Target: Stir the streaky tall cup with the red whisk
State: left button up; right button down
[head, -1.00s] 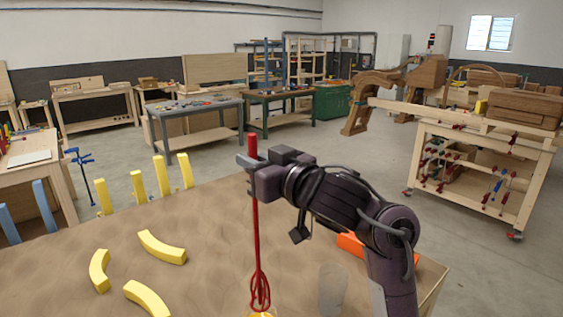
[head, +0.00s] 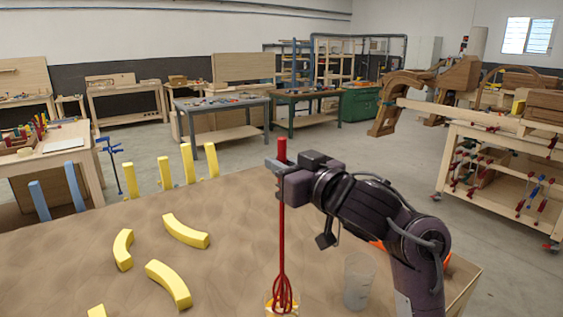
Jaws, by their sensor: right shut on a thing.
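The red whisk (head: 282,225) stands nearly upright, handle up, with its wire loops near the bottom edge of the head view. My right gripper (head: 279,168) is shut on its handle, near the top. The loops overlap a cup with yellow, orange and white markings (head: 270,307), which the bottom edge cuts off. The loops' lower end seems to be inside it, but its depth is hard to tell. A grey, see-through tall cup (head: 358,282) stands to the right of the whisk, apart from it. My left gripper is out of view.
Several yellow curved pieces (head: 186,231) lie on the brown tabletop (head: 80,262) to the left. Several yellow upright posts (head: 164,171) line its far edge. An orange-red thing (head: 378,246) is mostly hidden behind my right arm. The tabletop just left of the whisk is clear.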

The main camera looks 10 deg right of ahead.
notch_tip(320, 180, down, 10)
jog(key=b, duration=0.7)
jog(key=shift+f, duration=0.2)
dwell(0.5)
jog(key=n+g+y+p, duration=0.7)
jog(key=g+y+p, duration=0.1)
jog(key=p, duration=0.1)
jog(key=shift+n+g+y, duration=0.3)
jog(key=shift+n, duration=0.1)
